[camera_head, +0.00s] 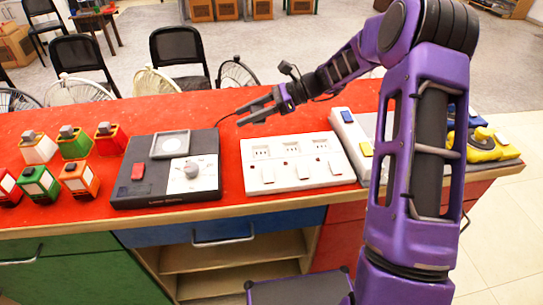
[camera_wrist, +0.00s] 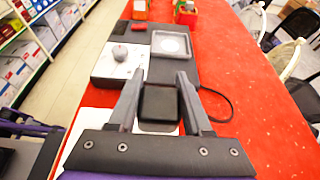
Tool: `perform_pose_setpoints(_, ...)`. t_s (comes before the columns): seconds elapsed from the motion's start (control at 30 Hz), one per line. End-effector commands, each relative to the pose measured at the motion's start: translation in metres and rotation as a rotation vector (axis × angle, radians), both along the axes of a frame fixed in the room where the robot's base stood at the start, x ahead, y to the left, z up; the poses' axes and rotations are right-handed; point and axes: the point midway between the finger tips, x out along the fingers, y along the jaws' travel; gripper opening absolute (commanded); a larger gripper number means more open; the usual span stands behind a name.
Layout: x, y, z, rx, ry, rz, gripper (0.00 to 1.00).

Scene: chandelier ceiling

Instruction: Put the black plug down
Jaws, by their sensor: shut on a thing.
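My gripper (camera_wrist: 158,98) is shut on the black plug (camera_wrist: 159,104), a dark square block between its two fingers in the wrist view. In the head view my gripper (camera_head: 254,108) is above the red counter, between the black device and the white socket panel. I cannot make out the plug clearly there. A thin black cable (camera_wrist: 224,97) curves on the red surface beside the gripper in the wrist view. Its join to the plug is hidden.
The red counter (camera_head: 225,190) holds a black device (camera_head: 127,190) with a dial, a white socket panel (camera_head: 290,182), a white switch strip (camera_head: 347,138) and a yellow tool (camera_head: 482,152). Several coloured blocks stand at left. Red surface is free behind the device.

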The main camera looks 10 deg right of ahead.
Motion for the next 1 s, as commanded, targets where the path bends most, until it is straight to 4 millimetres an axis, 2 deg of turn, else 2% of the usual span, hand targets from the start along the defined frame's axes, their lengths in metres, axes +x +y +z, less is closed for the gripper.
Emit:
perform_pose_setpoints(0.27, -0.008, 0.005, -0.007, -0.002, 0.001, 0.000, 0.00)
perform_pose_setpoints(0.53, -0.008, 0.006, -0.054, -0.002, 0.002, 0.000, 0.00)
perform_pose_setpoints(0.73, -0.008, 0.005, -0.073, -0.002, 0.001, 0.001, 0.00)
perform_pose_setpoints(0.9, -0.008, 0.005, -0.098, -0.002, 0.002, -0.001, 0.00)
perform_pose_setpoints(1.0, -0.007, 0.005, -0.101, -0.003, 0.000, 0.000, 0.00)
